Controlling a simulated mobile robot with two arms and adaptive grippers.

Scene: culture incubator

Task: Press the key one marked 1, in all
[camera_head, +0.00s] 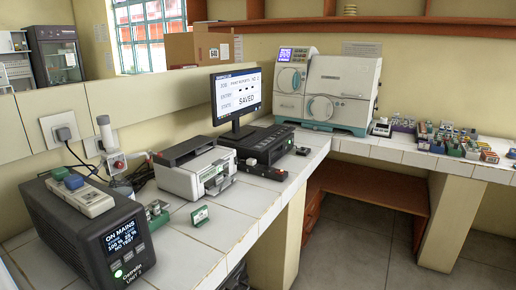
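No key marked 1 can be made out; markings on the small keys are too small to read. A beige hand-sized device (85,201) with blue and green parts lies on top of a dark unit (65,240) at the left. The dark unit has a lit display (121,236) reading "ON MAINS", with small buttons and a green light below it. A monitor (239,95) shows "JOB", "ENTRY" with dashes and "STATE SAVED". Neither of my grippers is in view.
A light grey printer (194,170) and a black machine (258,145) stand on the white tiled bench (232,208). A large grey-teal instrument (327,91) stands in the corner, several small coloured boxes (452,138) to its right. The bench front near the small green sign (200,215) is mostly clear.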

